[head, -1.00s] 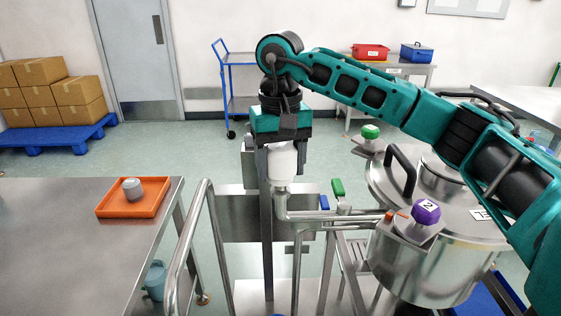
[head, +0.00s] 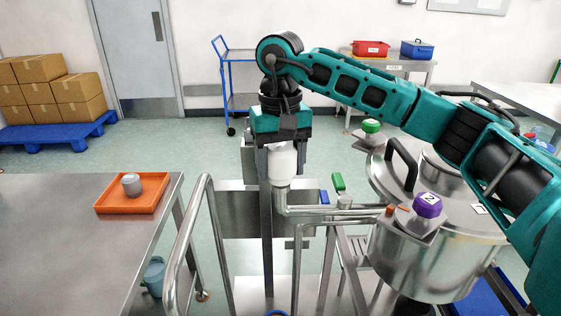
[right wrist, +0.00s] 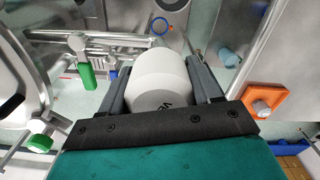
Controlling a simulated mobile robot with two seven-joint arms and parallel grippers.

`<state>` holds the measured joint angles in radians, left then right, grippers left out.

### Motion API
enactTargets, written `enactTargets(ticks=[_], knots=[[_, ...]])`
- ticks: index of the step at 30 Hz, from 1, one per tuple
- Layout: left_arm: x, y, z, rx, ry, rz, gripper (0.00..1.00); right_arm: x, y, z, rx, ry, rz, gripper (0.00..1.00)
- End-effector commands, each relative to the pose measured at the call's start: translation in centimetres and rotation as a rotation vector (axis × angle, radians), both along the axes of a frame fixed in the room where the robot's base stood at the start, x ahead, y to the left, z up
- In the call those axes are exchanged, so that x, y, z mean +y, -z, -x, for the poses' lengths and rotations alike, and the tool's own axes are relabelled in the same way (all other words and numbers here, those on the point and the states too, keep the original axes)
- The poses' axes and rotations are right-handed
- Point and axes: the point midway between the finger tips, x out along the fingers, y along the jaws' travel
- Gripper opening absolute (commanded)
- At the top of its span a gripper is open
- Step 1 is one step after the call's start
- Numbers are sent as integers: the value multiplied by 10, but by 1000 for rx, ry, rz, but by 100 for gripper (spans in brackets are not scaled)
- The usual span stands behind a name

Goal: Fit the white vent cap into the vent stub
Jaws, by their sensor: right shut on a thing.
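The white vent cap (head: 283,162) is held upright between the fingers of my right gripper (head: 283,170), which is shut on it. In the right wrist view the cap (right wrist: 158,78) sits between both dark fingers, with a dark mark on its side. The vent stub (head: 281,197) is the steel pipe end directly below the cap in the head view. The cap's lower end meets the top of the stub in the picture; I cannot tell whether it is seated in it. The stub's mouth is hidden. My left gripper is not in view.
A steel vessel (head: 440,262) with a purple knob (head: 428,205) stands right of the stub. Blue and green valve handles (head: 338,182) are close beside it. Steel handrails (head: 186,245) stand in front. At left, a table bears an orange tray (head: 112,208) with a grey piece.

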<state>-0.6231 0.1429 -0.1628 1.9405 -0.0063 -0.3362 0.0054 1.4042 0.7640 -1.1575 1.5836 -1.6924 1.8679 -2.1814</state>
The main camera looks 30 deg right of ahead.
Motion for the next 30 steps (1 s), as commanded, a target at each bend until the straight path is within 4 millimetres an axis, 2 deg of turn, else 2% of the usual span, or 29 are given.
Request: enactTargets(ticks=[5, 6, 15, 23, 30], knots=[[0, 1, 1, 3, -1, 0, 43, 0, 0, 0, 0, 0, 0, 32], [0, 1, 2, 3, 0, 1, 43, 0, 0, 0, 0, 0, 0, 64], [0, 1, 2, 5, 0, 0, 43, 0, 0, 0, 0, 0, 0, 92], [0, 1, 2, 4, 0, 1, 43, 0, -1, 0, 0, 0, 0, 92], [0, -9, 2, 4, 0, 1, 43, 0, -13, 0, -1, 0, -1, 92]])
